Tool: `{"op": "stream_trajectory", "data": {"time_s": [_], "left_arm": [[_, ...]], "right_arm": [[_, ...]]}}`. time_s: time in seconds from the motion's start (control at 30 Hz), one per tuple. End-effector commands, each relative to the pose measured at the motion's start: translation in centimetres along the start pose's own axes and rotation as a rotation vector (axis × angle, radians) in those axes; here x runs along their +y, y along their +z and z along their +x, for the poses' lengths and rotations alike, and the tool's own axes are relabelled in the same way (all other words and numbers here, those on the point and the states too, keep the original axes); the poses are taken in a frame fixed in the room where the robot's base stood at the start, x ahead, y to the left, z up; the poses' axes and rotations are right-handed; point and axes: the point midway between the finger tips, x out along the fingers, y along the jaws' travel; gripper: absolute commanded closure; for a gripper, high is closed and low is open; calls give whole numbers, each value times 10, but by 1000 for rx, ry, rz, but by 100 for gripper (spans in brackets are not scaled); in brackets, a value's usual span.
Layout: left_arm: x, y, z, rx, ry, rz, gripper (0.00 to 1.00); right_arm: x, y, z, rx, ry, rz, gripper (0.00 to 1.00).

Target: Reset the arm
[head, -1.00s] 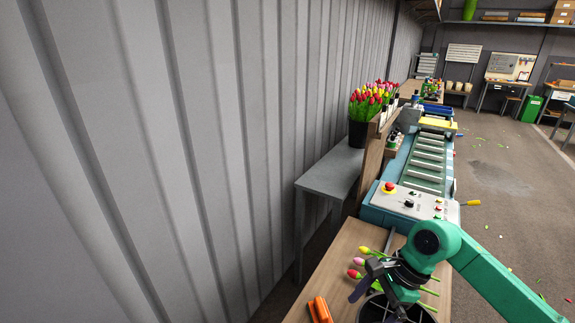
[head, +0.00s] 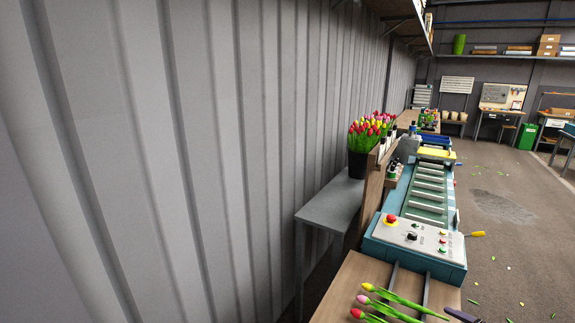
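A dark tip (head: 462,315) at the bottom edge, right of the stems, looks like part of my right gripper. The rest of it is out of frame, so I cannot tell whether it is open or holds anything. My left gripper is not in view.
A conveyor machine (head: 428,200) with a control panel (head: 412,237) runs away beyond the bench. A black bucket (head: 357,165) of tulips stands on a grey side table (head: 331,202). A corrugated wall is close on the left. The floor at right is mostly clear.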

Motion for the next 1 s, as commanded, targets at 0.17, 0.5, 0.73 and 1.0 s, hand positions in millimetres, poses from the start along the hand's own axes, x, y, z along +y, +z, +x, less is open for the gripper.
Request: {"op": "stream_trajectory", "data": {"time_s": [0.17,0.5,0.73,1.0], "left_arm": [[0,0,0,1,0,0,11],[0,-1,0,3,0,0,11],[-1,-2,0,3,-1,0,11],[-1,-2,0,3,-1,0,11]], "right_arm": [[-94,63,-40,-262,-158,294,0],[-256,134,-177,-793,-398,743,0],[-343,124,-274,-1109,-516,983,0],[-409,-38,-216,-972,-627,1213,0]]}}
